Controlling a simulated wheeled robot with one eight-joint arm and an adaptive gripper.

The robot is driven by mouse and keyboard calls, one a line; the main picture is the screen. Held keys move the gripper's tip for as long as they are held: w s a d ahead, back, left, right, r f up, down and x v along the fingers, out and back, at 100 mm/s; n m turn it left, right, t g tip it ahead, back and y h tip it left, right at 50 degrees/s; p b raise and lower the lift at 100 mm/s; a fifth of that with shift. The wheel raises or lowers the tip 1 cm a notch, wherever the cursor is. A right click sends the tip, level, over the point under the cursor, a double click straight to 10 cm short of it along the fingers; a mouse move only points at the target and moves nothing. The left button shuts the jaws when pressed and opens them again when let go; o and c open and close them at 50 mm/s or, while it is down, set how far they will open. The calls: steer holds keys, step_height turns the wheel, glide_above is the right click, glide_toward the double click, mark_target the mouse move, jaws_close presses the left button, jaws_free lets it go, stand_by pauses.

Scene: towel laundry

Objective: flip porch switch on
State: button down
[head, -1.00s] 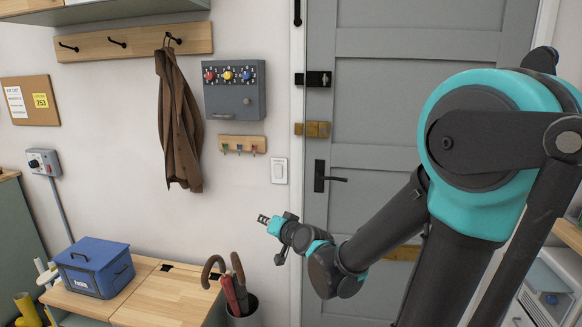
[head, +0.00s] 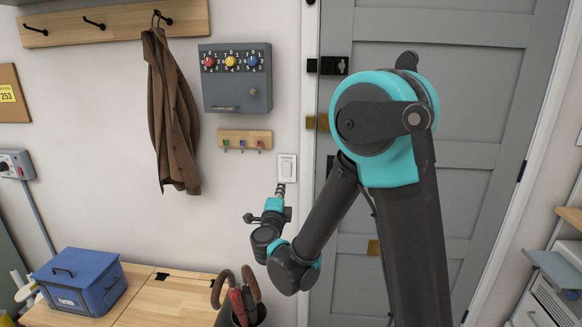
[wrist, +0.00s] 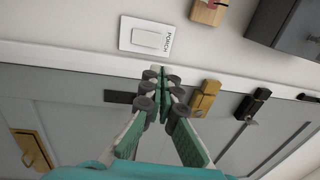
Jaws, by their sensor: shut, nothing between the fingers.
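The porch switch (head: 287,168) is a white rocker plate on the wall, left of the grey door and below the small key rack. In the wrist view, the switch (wrist: 147,38) carries a label reading PORCH. My gripper (head: 281,188) is just below the switch in the head view. In the wrist view, my gripper (wrist: 160,72) has its green fingers together and empty, with the tips pointing toward the wall close to the plate. I cannot tell whether the tips touch it. Which way the rocker is tipped is not clear.
A key rack (head: 245,139) and a grey box with coloured dials (head: 236,97) hang above the switch. The door (head: 430,130) has latches near its left edge. A brown coat (head: 174,115) hangs left. Umbrellas (head: 238,295) and a blue box (head: 80,278) stand below.

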mark_target(288, 163)
steer(key=shift+w, duration=0.1)
steer(key=w, duration=0.4)
steer(key=w+r, duration=0.1)
steer(key=w, duration=0.8)
steer(key=shift+w+d+r, duration=0.25)
steer(key=shift+w+r, duration=0.1)
